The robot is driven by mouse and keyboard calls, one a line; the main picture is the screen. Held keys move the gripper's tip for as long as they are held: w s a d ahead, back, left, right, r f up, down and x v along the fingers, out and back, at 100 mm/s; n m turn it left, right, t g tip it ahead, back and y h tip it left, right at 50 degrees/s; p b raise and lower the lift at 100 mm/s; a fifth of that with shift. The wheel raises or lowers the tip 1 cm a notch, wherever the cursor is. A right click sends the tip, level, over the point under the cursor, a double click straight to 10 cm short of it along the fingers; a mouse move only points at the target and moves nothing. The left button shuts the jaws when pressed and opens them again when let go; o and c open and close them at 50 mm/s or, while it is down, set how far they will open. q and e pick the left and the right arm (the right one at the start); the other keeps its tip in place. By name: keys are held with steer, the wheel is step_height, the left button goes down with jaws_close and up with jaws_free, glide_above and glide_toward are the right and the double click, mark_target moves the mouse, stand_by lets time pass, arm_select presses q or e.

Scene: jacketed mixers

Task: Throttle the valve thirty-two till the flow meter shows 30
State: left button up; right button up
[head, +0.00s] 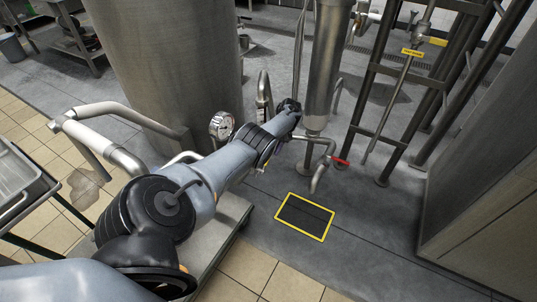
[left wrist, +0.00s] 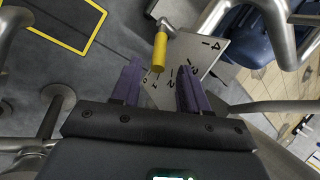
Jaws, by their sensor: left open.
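In the left wrist view, a yellow-gripped lever (left wrist: 160,52) lies over a pale plate (left wrist: 205,50) marked with numbers such as 4, 2 and 1. Its grip points down toward my left gripper (left wrist: 158,68). The two purple fingers are open and apart, with the grip's end between or just beyond their tips; I cannot tell contact. In the head view my left gripper (head: 290,105) is a dark shape beside the steel column, and the lever is hidden. No valve number is legible. A round dial gauge (head: 222,125) shows left of my arm; its reading is too small.
A red-handled valve (head: 341,161) sits on a low pipe right of my arm. A yellow-edged floor panel (head: 304,217) lies below it. A large tank (head: 165,60) and a steel column (head: 327,60) stand close by. A pipe rack (head: 383,70) stands to the right.

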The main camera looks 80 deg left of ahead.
arm_select(q)
steer(key=v, duration=0.5)
stand_by(0.4)
